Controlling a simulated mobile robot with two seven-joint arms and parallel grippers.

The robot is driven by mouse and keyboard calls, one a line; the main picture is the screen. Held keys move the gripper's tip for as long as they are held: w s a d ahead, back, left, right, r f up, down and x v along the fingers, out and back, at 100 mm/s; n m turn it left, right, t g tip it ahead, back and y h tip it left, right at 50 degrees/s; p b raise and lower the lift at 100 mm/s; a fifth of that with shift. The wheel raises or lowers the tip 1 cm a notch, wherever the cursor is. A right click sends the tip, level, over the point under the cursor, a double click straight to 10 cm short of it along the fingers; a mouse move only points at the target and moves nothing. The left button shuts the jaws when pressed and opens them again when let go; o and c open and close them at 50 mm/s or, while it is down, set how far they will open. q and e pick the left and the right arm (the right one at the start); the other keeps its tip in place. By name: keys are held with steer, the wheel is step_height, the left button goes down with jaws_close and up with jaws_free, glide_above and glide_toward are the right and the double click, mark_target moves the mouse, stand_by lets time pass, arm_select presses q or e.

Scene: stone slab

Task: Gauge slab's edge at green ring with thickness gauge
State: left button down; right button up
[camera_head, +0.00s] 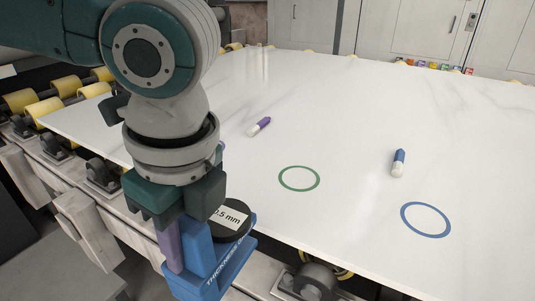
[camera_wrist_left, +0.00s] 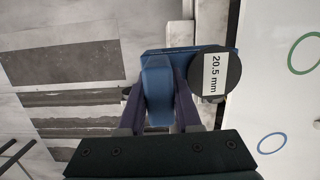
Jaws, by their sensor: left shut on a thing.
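The white slab (camera_head: 340,110) lies flat, with the green ring (camera_head: 299,190) near its front edge. The ring also shows at the right of the left wrist view (camera_wrist_left: 290,53). My left gripper (camera_head: 184,245) is shut on the blue handle of the thickness gauge (camera_head: 235,262), left of the ring and by the front edge. In the left wrist view, the gauge's round black dial (camera_wrist_left: 222,74) reads 20.5 mm and overlaps the slab's edge line. I cannot tell whether the gauge's jaws are around the edge. My right gripper is not in view.
A blue ring (camera_head: 425,236) lies right of the green one. A blue-and-white marker (camera_head: 398,163) and a purple-and-white one (camera_head: 259,127) lie on the slab. Yellow rollers (camera_head: 67,85) stand along the left side. Several small coloured items (camera_head: 432,66) sit by the far edge.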

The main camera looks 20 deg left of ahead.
arm_select(q)
steer(key=shift+w+a+f, duration=0.1)
steer(key=shift+a+f, duration=0.1)
steer(key=shift+f, duration=0.25)
steer(key=shift+d, duration=0.1)
steer(key=shift+r, duration=0.1)
